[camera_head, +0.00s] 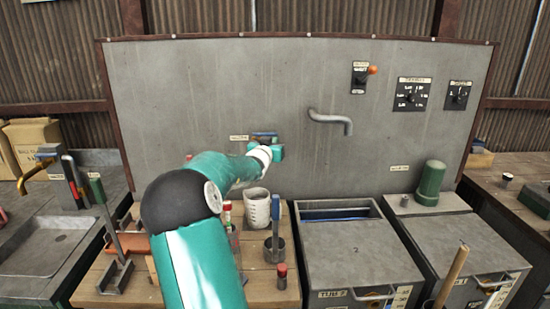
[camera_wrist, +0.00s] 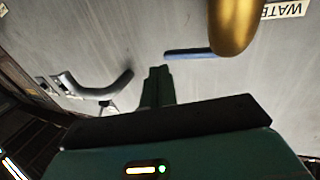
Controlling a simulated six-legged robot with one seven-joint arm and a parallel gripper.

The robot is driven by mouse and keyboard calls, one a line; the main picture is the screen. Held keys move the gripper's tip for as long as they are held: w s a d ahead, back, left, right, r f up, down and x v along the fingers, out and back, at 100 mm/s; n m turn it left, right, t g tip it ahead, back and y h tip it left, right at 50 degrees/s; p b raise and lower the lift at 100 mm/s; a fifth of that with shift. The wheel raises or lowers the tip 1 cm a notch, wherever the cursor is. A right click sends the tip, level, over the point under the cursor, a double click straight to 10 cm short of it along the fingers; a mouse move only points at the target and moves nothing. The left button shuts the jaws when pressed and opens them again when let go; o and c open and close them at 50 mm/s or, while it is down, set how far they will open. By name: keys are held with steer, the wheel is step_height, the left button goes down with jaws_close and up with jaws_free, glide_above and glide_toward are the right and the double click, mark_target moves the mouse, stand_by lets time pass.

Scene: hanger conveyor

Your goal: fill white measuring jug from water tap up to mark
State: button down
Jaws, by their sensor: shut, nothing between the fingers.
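The white measuring jug (camera_head: 257,208) stands upright on the wooden bench below the grey panel, with dark marks on its side. I cannot see any water level in it. The water tap shows in the wrist view as a brass spout (camera_wrist: 236,25) and a blue lever (camera_wrist: 190,54) beside a WATER label (camera_wrist: 285,9). In the head view the tap's lever (camera_head: 263,134) shows just above my gripper (camera_head: 279,152), which hides much of the tap. My gripper is shut and empty, its fingers (camera_wrist: 157,83) close to the blue lever; contact is unclear.
A grey bent pipe (camera_head: 330,121) sticks out of the panel to the right of the tap. A metal cup (camera_head: 275,248) with a blue-handled tool stands beside the jug. Grey lidded tanks (camera_head: 358,255) fill the right. A sink (camera_head: 45,253) lies at the left.

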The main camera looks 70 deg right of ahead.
steer(key=s+a, duration=0.5)
steer(key=a, duration=0.4)
steer(key=w+a+f+n+t+y, duration=0.1)
steer(key=w+a+n+t+y, duration=0.2)
steer(key=w+a, duration=0.5)
steer(key=w+a+f+n+t+y, duration=0.1)
steer(key=w+a+t+y, duration=0.3)
steer(key=a, duration=0.6)
steer(key=w+a+n+t+y, duration=0.1)
steer(key=w+a+n+y, duration=0.15)
steer(key=a, duration=0.55)
steer(key=w+a+n+y, duration=0.2)
steer(key=a+y, duration=0.1)
steer(key=a, duration=0.6)
steer(key=s+a+f+n+g+y, duration=0.1)
steer(key=s+a+n+y, duration=0.1)
steer(key=a, duration=0.6)
steer(key=s+a+n+y, duration=0.2)
steer(key=s+a+y, duration=0.1)
steer(key=a, duration=0.5)
steer(key=s+a+f+n+g, duration=0.3)
steer(key=s+a+n, duration=0.1)
steer(key=s+a, duration=0.7)
steer(key=shift+s+f+g, duration=0.2)
steer(key=shift+s+g, duration=0.1)
steer(key=shift+s, duration=0.1)
